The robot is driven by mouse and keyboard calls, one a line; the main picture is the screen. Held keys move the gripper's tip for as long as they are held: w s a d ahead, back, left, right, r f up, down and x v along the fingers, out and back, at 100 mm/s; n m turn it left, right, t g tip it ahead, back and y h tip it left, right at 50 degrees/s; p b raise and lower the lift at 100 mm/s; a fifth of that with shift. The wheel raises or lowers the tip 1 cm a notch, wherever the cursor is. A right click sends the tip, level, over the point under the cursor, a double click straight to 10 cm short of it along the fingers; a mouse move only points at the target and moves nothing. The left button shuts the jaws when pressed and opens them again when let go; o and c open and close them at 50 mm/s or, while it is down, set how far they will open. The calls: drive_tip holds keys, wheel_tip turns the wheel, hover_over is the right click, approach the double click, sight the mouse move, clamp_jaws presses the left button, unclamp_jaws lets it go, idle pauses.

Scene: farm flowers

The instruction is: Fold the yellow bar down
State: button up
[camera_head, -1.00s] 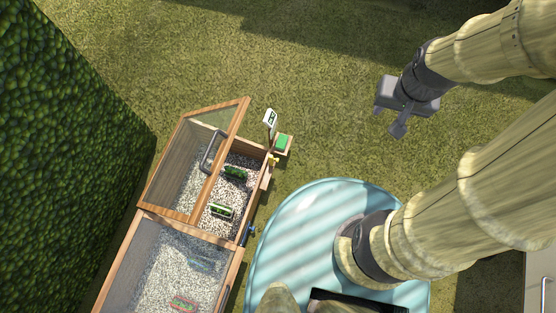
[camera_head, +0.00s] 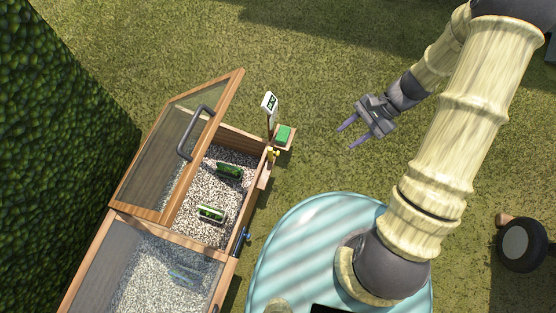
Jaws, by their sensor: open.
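The yellow bar (camera_head: 273,154) is a small yellow piece at the right rim of the wooden cold frame (camera_head: 227,239), near its far corner. It is too small to tell its exact tilt. My gripper (camera_head: 354,133) is open and empty. Its two purple-tinted fingers point down-left, towards the cold frame. It is to the right of the yellow bar and clearly apart from it.
The glazed wooden lid (camera_head: 203,113) with a grey handle stands raised over gravel holding two green-labelled items. A blue piece (camera_head: 246,236) sits on the near rim. A sign (camera_head: 269,103) and green-topped block (camera_head: 284,134) stand beside the yellow bar. Grass is clear around my gripper.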

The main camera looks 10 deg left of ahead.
sight(278, 153)
drive_tip(key=w+a+f+m+t+y+b, duration=0.1)
drive_tip(key=w+f+m+t+y+b, duration=0.1)
drive_tip(key=f+b, duration=0.6)
drive_tip(key=w+a+f+m+t+y+b, duration=0.2)
drive_tip(key=f+m+y+b, duration=0.3)
drive_tip(key=f, duration=1.5)
drive_tip(key=w+a+f+m+t+y+b, duration=0.2)
drive_tip(key=w+f+m+y+b, duration=0.1)
drive_tip(key=f+b, duration=0.7)
wheel_tip(278, 153, down, 4)
drive_tip(key=shift+m+y+b, duration=0.3)
drive_tip(key=shift+m+y, duration=0.3)
drive_tip(key=shift+m, duration=0.2)
drive_tip(key=shift+a, duration=0.1)
drive_tip(key=shift+a, duration=0.1)
drive_tip(key=a+b, duration=0.2)
drive_tip(key=a, duration=0.3)
drive_tip(key=a+b, duration=0.2)
drive_tip(key=a, duration=0.4)
drive_tip(key=w+a+b, duration=0.1)
drive_tip(key=a+b, duration=0.1)
drive_tip(key=a, duration=0.4)
drive_tip(key=shift+w+a+b, duration=0.1)
drive_tip(key=shift+b, duration=0.2)
clamp_jaws()
